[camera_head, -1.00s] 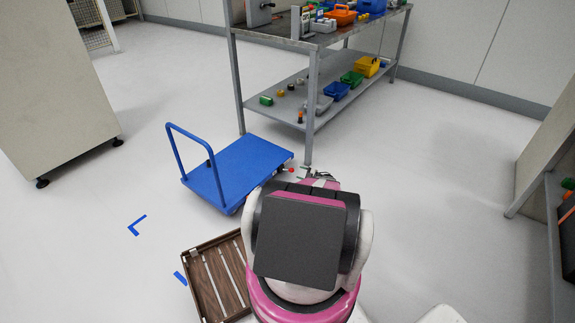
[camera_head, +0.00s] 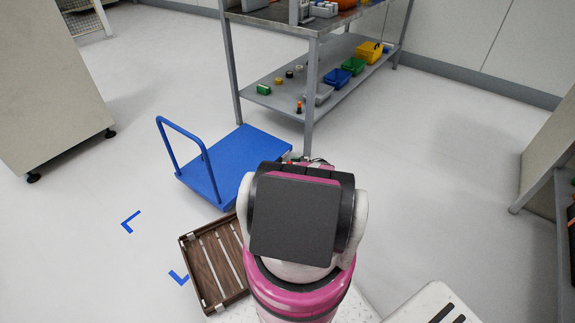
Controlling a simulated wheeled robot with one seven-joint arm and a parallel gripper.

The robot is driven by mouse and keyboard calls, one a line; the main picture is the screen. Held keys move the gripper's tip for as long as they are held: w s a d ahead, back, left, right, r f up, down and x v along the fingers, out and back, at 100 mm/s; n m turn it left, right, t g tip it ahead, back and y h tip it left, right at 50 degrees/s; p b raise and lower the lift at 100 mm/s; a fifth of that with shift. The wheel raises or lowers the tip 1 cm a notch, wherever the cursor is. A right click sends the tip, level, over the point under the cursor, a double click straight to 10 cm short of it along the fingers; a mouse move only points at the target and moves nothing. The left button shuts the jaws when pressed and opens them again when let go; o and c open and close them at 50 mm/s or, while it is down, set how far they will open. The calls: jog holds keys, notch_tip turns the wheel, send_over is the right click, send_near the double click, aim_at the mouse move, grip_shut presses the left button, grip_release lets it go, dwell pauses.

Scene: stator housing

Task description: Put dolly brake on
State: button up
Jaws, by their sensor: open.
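The blue dolly (camera_head: 236,152) stands on the floor left of my arm, with its upright push handle (camera_head: 185,140) at its left end. My gripper (camera_head: 297,158) is at the dolly's right end, just beyond my wrist. Only a small part of it shows, and its jaws are open. My large dark wrist covers the dolly's near right corner. The brake cannot be made out, and I cannot tell whether the gripper touches it.
A metal workbench (camera_head: 310,60) with bins on its lower shelf (camera_head: 325,85) stands behind the dolly. A brown slatted crate (camera_head: 222,262) lies near my base. Blue corner marks (camera_head: 130,221) are on the floor. A cabinet (camera_head: 55,90) stands left. Floor to the right is clear.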

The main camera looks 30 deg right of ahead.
jog(key=shift+x, duration=1.85)
grip_shut()
jog(key=shift+w+d+f+n+g+y, duration=0.1)
jog(key=shift+w+d+n+g+y, duration=0.1)
jog(key=shift+w+n+g+y, duration=0.25)
jog(key=shift+d+n+g+y, duration=0.1)
jog(key=shift+n+g+y, duration=0.55)
jog(key=shift+n+g, duration=0.5)
grip_release()
jog(key=v, duration=1.1)
